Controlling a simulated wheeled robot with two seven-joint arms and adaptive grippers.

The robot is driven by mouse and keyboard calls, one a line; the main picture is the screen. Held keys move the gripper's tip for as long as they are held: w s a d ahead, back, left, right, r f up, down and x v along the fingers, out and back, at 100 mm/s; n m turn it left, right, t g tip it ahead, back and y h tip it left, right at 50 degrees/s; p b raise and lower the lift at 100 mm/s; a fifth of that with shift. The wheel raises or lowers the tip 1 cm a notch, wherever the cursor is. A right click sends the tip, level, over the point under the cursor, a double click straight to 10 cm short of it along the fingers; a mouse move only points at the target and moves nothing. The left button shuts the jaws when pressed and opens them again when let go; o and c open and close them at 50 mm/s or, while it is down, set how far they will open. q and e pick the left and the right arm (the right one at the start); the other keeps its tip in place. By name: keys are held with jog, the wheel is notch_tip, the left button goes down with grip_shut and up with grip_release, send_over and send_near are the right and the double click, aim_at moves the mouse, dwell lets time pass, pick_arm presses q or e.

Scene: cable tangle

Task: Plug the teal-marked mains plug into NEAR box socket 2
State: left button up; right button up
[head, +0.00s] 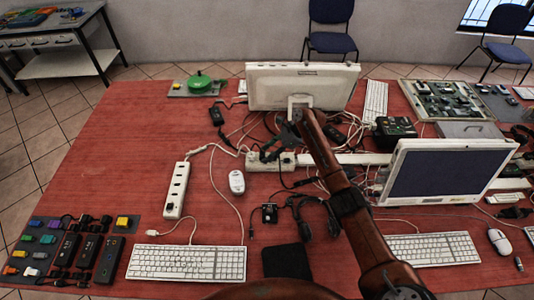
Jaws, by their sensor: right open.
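My right arm comes in from the lower right. Its dark right gripper (272,148) is open and points down and left, just above a white socket strip (256,167) in the middle of the table. Dark plugs and cables crowd around its fingertips, and I cannot tell whether it touches any. A second white socket strip (177,190) lies to the left, with a row of dark sockets on top. No label shows which is the NEAR box. I cannot make out a teal mark on any plug at this size. My left gripper is not in view.
Tangled cables (240,130) spread behind and beside the gripper. A white monitor (302,86) stands behind it and another monitor (438,172) to the right. A mouse (237,182) and keyboard (187,262) lie in front. The red table (110,150) is clear at the left.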

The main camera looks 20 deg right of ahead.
jog(key=v, duration=1.1)
jog(key=shift+d+r, duration=0.25)
jog(key=shift+d, duration=0.05)
